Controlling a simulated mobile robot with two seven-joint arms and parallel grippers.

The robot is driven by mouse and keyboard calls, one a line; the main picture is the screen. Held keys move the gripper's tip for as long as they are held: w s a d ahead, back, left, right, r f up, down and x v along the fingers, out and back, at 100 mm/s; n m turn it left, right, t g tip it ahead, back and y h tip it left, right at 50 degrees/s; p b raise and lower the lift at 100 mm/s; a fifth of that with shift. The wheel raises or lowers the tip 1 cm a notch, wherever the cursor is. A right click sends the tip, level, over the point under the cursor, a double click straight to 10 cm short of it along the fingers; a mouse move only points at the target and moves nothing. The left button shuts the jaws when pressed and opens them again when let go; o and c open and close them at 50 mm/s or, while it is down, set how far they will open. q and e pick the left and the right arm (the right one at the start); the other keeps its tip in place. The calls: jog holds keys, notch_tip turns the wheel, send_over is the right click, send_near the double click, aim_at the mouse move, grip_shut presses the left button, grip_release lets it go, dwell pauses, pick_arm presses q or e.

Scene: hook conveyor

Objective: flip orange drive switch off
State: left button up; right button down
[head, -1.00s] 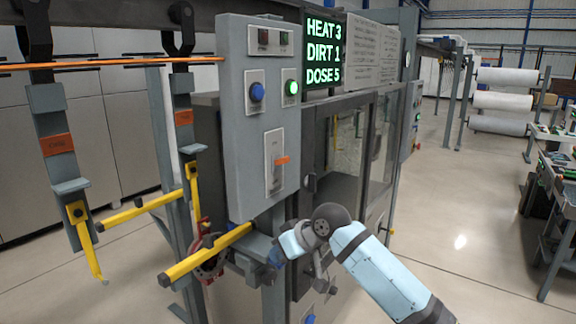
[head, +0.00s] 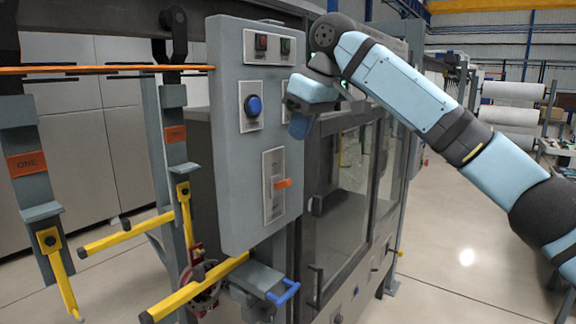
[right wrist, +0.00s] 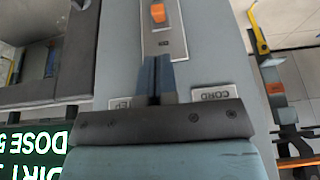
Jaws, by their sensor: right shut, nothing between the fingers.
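The orange drive switch (head: 283,184) is a small lever sticking out of a pale upright plate (head: 273,210) on the front of the grey control box (head: 228,150). My right gripper (head: 299,126) is above the switch, near the box's right edge, and apart from the lever. Its fingers are shut and empty. In the right wrist view the shut fingers (right wrist: 155,76) point toward the plate (right wrist: 163,42), with the orange lever (right wrist: 157,13) beyond their tips at the top edge. My left gripper is not in view.
Yellow bars (head: 195,287) and hanging hooks stand left. A blue handle (head: 284,292) juts out below. Glass doors (head: 350,185) are behind; open floor lies right.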

aim_at(283, 181)
jog(key=x, duration=0.2)
jog(key=p+x, duration=0.1)
jog(key=x, duration=0.4)
jog(key=shift+s+a+f+p, duration=0.2)
jog(key=shift+a+f+p, duration=0.05)
jog(key=shift+f+p, duration=0.1)
jog(key=shift+a+f, duration=0.15)
jog(key=shift+f, duration=0.25)
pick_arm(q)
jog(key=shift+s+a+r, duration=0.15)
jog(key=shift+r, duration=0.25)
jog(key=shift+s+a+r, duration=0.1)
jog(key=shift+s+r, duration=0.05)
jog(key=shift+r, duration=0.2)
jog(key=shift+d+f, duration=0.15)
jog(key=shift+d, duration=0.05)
pick_arm(e)
jog(key=shift+d+f+t+y, duration=0.15)
jog(key=shift+d+t+y, duration=0.05)
jog(key=shift+t+y, duration=0.1)
